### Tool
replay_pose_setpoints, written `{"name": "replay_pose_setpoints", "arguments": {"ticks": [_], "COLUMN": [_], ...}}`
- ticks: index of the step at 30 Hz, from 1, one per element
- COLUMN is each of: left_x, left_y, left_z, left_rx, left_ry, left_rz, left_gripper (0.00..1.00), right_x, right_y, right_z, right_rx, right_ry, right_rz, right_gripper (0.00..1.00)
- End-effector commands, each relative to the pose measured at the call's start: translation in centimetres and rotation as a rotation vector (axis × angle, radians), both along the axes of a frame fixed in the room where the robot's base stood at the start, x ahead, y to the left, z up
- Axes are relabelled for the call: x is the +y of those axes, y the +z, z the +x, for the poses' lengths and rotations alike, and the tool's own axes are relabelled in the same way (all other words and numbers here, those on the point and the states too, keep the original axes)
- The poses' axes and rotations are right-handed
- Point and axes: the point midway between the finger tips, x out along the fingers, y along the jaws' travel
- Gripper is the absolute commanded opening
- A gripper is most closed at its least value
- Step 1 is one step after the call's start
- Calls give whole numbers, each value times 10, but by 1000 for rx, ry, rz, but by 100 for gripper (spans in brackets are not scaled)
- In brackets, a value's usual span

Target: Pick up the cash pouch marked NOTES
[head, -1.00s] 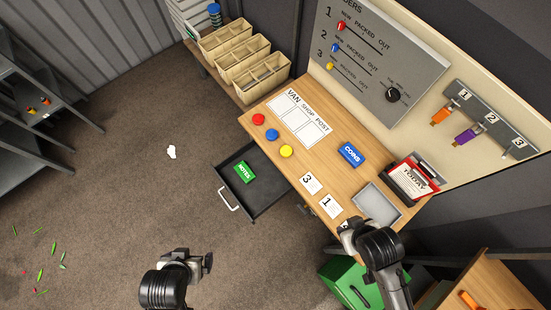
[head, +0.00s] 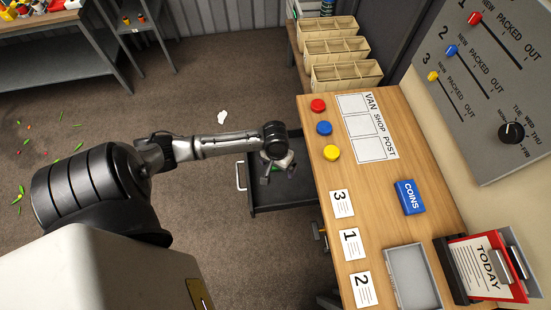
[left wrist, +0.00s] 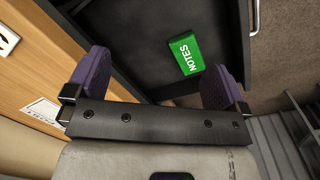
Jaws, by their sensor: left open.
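The green cash pouch marked NOTES (left wrist: 186,53) lies flat in the open black drawer (head: 282,194), near one side of it in the left wrist view. In the head view my left gripper hides the pouch. My left gripper (head: 280,172) hangs over the drawer. In the left wrist view its two purple fingers (left wrist: 158,82) are wide apart and empty, with the pouch beyond them, closer to the right finger and not touched. My right gripper is out of view.
The desk top (head: 385,195) beside the drawer holds a blue COINS pouch (head: 409,197), coloured discs, numbered cards and a grey tray (head: 412,277). Wooden compartment boxes (head: 345,75) stand behind. The drawer handle (head: 240,176) sticks out over open floor.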

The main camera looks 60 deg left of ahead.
Motion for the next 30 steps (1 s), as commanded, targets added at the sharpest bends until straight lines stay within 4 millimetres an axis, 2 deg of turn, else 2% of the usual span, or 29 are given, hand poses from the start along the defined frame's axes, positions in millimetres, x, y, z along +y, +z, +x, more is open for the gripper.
{"name": "replay_pose_setpoints", "arguments": {"ticks": [1,3,9,13,20,30], "left_x": [20,42,98,124,144,140], "left_y": [-31,-46,-71,-76,-82,-135], "left_z": [11,22,48,58,65,63], "left_rx": [16,40,89,105,119,121], "left_ry": [67,168,427,552,663,678], "left_rz": [11,13,12,8,1,-2], "left_gripper": [100,100,100,100,100,100], "right_x": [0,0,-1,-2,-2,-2], "right_y": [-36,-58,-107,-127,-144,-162], "right_z": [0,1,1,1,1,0], "right_rx": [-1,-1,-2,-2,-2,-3], "right_ry": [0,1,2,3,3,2], "right_rz": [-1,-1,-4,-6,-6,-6], "right_gripper": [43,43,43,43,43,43]}}
